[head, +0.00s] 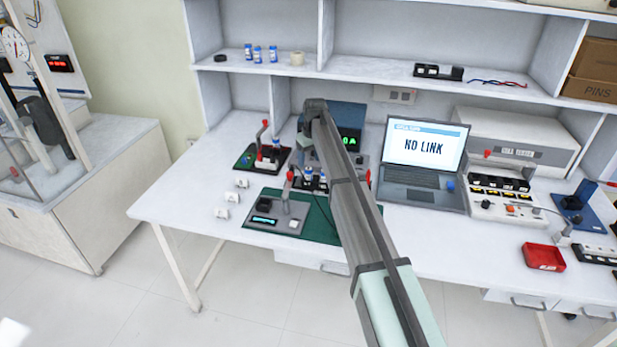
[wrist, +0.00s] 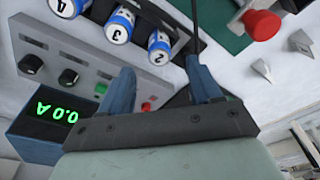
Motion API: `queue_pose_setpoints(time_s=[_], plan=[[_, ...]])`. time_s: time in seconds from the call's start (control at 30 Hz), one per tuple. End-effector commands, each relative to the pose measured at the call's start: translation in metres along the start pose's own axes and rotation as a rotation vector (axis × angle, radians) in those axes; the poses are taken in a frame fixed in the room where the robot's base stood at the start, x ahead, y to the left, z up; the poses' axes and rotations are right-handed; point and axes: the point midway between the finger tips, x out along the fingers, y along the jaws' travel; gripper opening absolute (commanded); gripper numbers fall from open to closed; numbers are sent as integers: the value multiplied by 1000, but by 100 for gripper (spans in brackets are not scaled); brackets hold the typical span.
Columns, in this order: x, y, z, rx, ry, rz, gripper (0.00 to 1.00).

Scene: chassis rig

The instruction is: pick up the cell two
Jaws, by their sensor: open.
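In the wrist view, several blue-and-white cells lie in a row in a dark holder (wrist: 182,38). The cell marked 2 (wrist: 160,44) is nearest my gripper, with the cell marked 3 (wrist: 120,24) beside it and another cell (wrist: 68,7) at the top edge. My gripper (wrist: 162,66) is open and empty, its two fingers apart on either side of cell two's near end; I cannot tell the height gap. In the head view, small blue-topped cells (head: 309,174) show by the green mat, partly hidden by my arm; their numbers are unreadable there.
A power supply with a green 0.0 A display (wrist: 55,112) and knobs lies close left of my fingers. A red knob (wrist: 262,24) stands at the right. A laptop (head: 425,160), a red tray (head: 543,257) and white clips (head: 222,212) are on the bench.

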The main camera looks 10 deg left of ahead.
Motion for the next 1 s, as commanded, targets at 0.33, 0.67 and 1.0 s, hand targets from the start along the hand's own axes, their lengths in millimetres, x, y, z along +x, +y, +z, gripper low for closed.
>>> queue_pose_setpoints(time_s=[0.33,0.67,1.0], plan=[[24,0,0,-1,0,0,63],[63,1,1,-1,-1,0,63],[66,1,1,-1,0,0,56]])
